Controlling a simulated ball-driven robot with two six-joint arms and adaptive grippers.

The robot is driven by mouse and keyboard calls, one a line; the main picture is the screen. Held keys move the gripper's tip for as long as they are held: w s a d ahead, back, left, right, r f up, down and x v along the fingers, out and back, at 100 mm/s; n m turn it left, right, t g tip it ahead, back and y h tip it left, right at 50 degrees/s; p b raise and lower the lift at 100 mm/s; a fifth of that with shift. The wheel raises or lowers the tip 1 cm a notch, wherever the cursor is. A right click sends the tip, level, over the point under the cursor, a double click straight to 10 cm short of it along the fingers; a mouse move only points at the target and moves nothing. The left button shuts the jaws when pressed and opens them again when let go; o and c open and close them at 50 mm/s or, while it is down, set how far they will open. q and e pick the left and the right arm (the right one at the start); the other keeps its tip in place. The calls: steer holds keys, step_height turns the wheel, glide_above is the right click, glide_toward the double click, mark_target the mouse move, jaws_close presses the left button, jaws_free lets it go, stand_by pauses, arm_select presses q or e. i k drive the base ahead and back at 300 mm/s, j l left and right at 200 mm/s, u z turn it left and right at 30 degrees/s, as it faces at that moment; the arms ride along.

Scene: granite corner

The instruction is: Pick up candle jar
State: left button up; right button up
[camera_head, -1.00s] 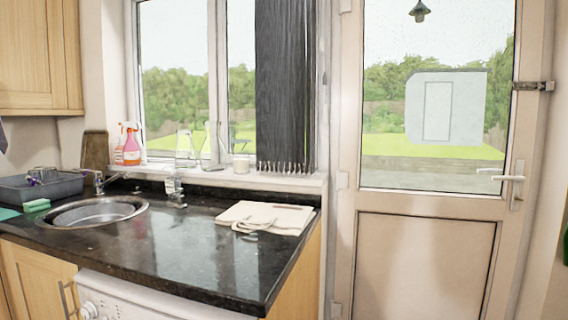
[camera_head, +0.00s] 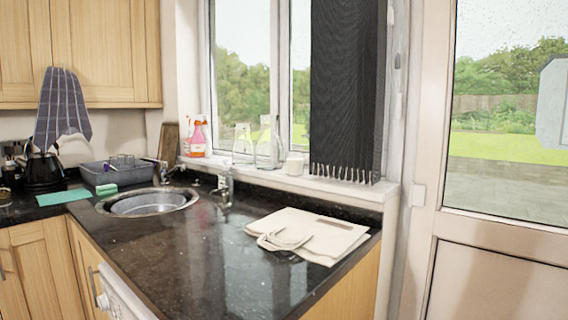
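A small whitish candle jar (camera_head: 294,164) stands on the windowsill, right of the clear glass bottles and left of the dark hanging cloth. It is small in the view and its details are hard to make out. Neither of my grippers shows in the head view.
Glass bottles (camera_head: 266,150) and pink spray bottles (camera_head: 197,138) stand on the sill (camera_head: 340,192). A grey dish rack (camera_head: 98,174) is at left.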

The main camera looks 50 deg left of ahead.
mark_target(293, 161)
steer(key=i+u, duration=0.25)
steer(key=u, duration=0.2)
steer(key=i+u, duration=0.25)
steer(key=u, duration=0.15)
steer(key=i+l+u, duration=0.15)
steer(key=u, duration=0.3)
steer(key=i+l+u, duration=0.25)
steer(key=u, duration=0.15)
steer(key=i+l+u, duration=0.2)
steer(key=u, duration=0.25)
steer(key=l, duration=0.1)
